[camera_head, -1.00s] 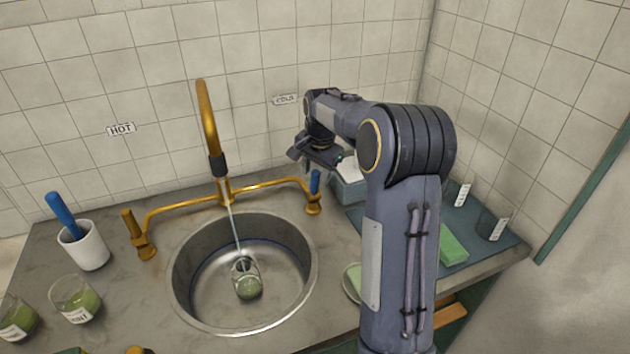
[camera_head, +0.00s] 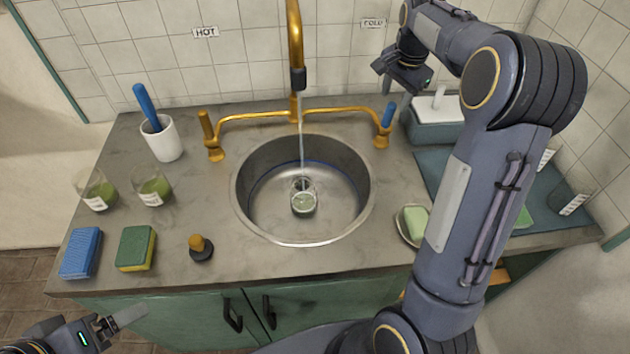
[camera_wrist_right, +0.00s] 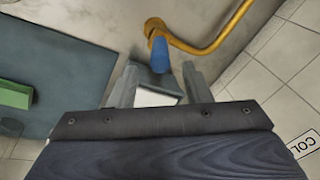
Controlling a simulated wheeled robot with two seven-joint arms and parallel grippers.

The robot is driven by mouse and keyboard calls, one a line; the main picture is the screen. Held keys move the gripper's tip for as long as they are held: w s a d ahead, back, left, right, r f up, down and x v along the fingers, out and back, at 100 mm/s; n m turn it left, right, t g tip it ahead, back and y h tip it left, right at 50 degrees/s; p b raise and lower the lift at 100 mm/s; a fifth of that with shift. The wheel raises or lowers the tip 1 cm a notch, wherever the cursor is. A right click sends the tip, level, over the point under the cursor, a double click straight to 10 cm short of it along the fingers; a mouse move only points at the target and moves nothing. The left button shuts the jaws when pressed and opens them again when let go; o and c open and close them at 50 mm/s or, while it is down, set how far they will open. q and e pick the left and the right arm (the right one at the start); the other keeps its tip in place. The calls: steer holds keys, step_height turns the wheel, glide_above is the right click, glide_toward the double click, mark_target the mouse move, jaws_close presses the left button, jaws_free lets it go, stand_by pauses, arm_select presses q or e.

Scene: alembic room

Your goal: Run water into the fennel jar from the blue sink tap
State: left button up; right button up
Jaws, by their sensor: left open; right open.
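The blue tap handle (camera_head: 388,114) is at the right end of the brass pipe, under the COLD sign. My right gripper (camera_head: 396,86) is open just above and behind it. In the right wrist view the blue handle (camera_wrist_right: 158,52) shows just beyond the open fingers (camera_wrist_right: 160,80), apart from them. My left gripper (camera_head: 122,322) is open and empty at the lower left.
A brass tap handle (camera_head: 207,127) stands at the left. Two labelled jars (camera_head: 97,192), a white cup with a blue-handled tool (camera_head: 162,140), sponges (camera_head: 136,247) and a stopper (camera_head: 200,247) occupy the left counter. A soap dish (camera_head: 405,234) lies right of the sink.

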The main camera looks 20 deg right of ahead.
steer(key=s+a+f+m+t+y+b, duration=0.45)
steer(key=a+f+m+y, duration=0.2)
steer(key=f+y, duration=0.2)
steer(key=d+r+m+t+h, duration=0.1)
steer(key=d+m+t, duration=0.2)
steer(key=s+d+r+m+t+b, duration=0.1)
steer(key=d+m+t, duration=0.1)
steer(key=m+t, duration=0.2)
steer(key=d+r+m+t+h+b, duration=0.1)
steer(key=d+m+t, duration=0.2)
steer(key=shift+s+d+t+h, duration=0.15)
steer(key=shift+d+t+h, duration=0.2)
glide_above(386, 128)
